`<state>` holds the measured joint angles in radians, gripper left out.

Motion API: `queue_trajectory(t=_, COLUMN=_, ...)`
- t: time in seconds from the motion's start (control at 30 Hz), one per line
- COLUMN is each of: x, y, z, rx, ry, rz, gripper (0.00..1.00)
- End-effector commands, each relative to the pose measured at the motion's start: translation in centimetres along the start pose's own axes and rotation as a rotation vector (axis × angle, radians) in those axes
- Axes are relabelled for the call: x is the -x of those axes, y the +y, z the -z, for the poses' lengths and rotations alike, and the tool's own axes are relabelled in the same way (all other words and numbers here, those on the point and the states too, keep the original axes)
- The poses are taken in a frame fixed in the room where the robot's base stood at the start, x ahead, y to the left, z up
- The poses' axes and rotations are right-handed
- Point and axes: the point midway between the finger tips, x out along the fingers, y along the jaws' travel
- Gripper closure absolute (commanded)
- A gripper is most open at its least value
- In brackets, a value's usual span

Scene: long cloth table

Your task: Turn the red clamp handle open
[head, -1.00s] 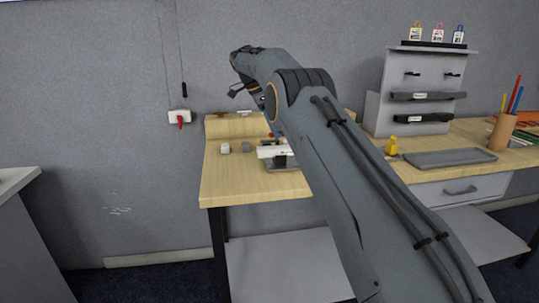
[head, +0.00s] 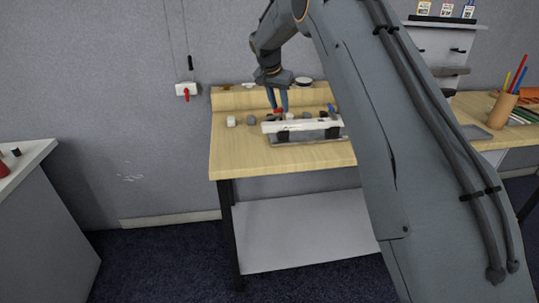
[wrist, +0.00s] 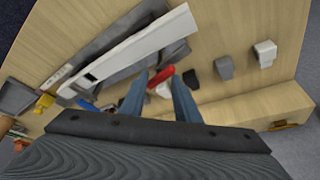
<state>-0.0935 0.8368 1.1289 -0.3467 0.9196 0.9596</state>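The red handle (wrist: 164,77) shows in the wrist view beside the long white bar (wrist: 140,45) of a grey-based fixture. In the head view, a small red part (head: 278,111) shows just below my fingertips, next to the white bar (head: 300,122). My gripper (head: 278,107) points down over the table with its two blue fingers apart. In the wrist view, my gripper (wrist: 160,79) is open, and the red handle appears between the fingertips. I cannot tell whether either finger touches it.
Small white and grey blocks (head: 231,121) sit left of the fixture on the wooden table (head: 240,150). A wall box with a red lever (head: 187,93) hangs at the back left. A pencil cup (head: 501,110) stands far right. The table's front left is clear.

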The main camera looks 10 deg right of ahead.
Motion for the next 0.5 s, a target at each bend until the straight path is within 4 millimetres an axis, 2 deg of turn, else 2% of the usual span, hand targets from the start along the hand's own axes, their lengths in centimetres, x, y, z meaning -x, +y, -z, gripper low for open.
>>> queue_trajectory(t=0.5, x=0.21, y=0.69, z=0.14, rx=0.391, ry=-0.003, rz=0.161, gripper=0.72)
